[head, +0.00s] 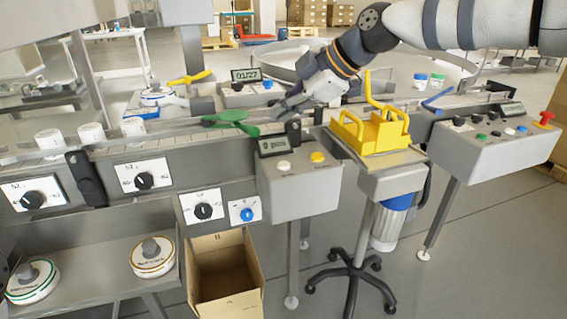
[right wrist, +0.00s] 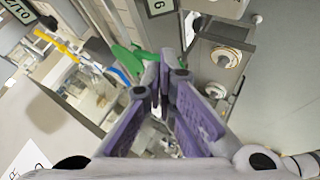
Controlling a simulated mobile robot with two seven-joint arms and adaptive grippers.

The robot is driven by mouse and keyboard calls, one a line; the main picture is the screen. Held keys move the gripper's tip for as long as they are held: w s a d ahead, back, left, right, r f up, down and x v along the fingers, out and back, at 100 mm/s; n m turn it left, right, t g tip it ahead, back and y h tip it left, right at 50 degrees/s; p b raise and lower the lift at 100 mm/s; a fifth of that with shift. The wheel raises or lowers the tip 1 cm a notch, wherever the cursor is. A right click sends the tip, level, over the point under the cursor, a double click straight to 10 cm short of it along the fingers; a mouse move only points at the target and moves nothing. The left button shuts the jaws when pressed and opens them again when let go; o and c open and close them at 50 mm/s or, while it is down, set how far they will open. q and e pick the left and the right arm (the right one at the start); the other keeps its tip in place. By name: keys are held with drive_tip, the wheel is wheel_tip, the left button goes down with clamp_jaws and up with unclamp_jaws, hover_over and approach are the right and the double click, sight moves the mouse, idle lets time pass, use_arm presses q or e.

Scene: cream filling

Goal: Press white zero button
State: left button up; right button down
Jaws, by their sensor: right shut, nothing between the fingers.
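The white button (head: 283,165) sits on the sloped top of a grey control box (head: 300,192), below its small display (head: 273,145). A yellow button (head: 317,157) is beside it on the right. My right gripper (head: 284,108) is above and behind this box, apart from the white button, with its arm coming from the upper right. In the right wrist view its purple-padded fingers (right wrist: 158,90) meet at the tips, with nothing between them. The white button cannot be made out in that view.
A yellow fixture (head: 370,132) stands on a wheeled stand right of the box. Another control panel (head: 495,142) is farther right. A green paddle-shaped part (head: 232,122) is on the conveyor. An open cardboard box (head: 225,275) is on the floor.

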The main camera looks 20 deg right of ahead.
drive_tip(key=b, duration=0.1)
hover_over(283, 165)
wheel_tip(283, 165, down, 8)
drive_tip(key=shift+r, duration=0.25)
use_arm(q)
drive_tip(key=shift+s+f+g, duration=0.3)
drive_tip(key=shift+s+f, duration=0.55)
use_arm(e)
drive_tip(key=shift+f, duration=0.45)
drive_tip(key=shift+f, duration=0.4)
use_arm(q)
drive_tip(key=shift+s+f, duration=0.1)
use_arm(e)
drive_tip(key=shift+s+f, duration=0.1)
drive_tip(key=shift+f, duration=0.45)
idle(0.5)
drive_tip(key=shift+r, duration=0.15)
use_arm(q)
drive_tip(key=shift+w+r, duration=0.3)
use_arm(e)
drive_tip(key=shift+r, duration=0.85)
